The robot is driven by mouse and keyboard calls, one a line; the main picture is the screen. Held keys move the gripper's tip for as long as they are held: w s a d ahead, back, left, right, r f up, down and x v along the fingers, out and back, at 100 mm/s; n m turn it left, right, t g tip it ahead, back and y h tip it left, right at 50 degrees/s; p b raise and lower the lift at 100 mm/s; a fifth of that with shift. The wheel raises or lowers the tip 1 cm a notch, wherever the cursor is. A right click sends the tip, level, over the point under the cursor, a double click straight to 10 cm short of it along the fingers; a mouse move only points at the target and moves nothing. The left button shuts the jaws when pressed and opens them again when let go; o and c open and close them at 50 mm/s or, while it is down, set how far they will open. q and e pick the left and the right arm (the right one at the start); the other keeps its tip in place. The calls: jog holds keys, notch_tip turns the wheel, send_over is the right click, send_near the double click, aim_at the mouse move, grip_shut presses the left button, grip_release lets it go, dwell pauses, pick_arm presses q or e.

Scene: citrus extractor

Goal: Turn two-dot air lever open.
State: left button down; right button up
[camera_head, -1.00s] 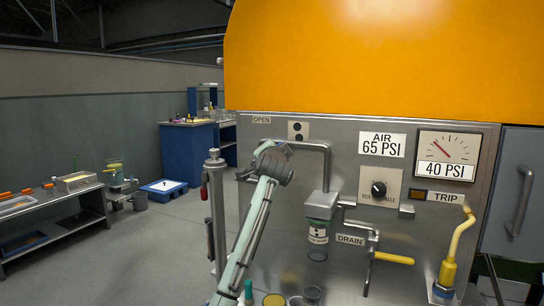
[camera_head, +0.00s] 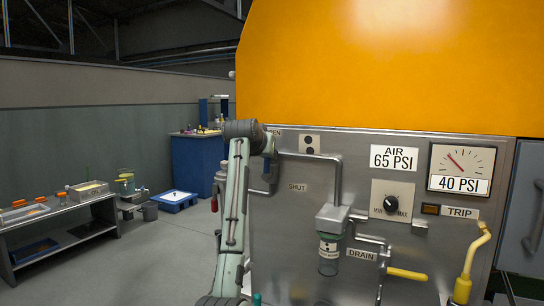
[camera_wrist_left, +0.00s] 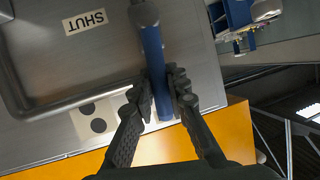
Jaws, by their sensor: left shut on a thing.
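The two-dot air lever has a blue handle (camera_head: 267,166), mostly hidden behind my left arm in the head view. In the left wrist view its blue handle (camera_wrist_left: 154,58) runs from a grey pivot between my fingers toward the orange housing. My left gripper (camera_wrist_left: 163,88) is shut around this handle; it also shows in the head view (camera_head: 265,145). The two-dot plate (camera_head: 309,144) is right of it and also shows in the left wrist view (camera_wrist_left: 96,117). My right gripper is not in view.
A bent pipe (camera_head: 337,180) runs from the lever to a filter bowl (camera_head: 329,248). A yellow drain lever (camera_head: 407,274), a dial (camera_head: 390,204) and a gauge (camera_head: 461,168) sit to the right. The floor at left is open before a bench (camera_head: 60,226).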

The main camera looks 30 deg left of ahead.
pick_arm(q)
jog(key=shift+a+n+h, duration=0.35)
jog(key=shift+n+h, duration=0.05)
dwell(0.4)
jog(key=c, duration=1.5)
grip_release()
jog(key=shift+o, duration=0.2)
jog(key=v, duration=1.2)
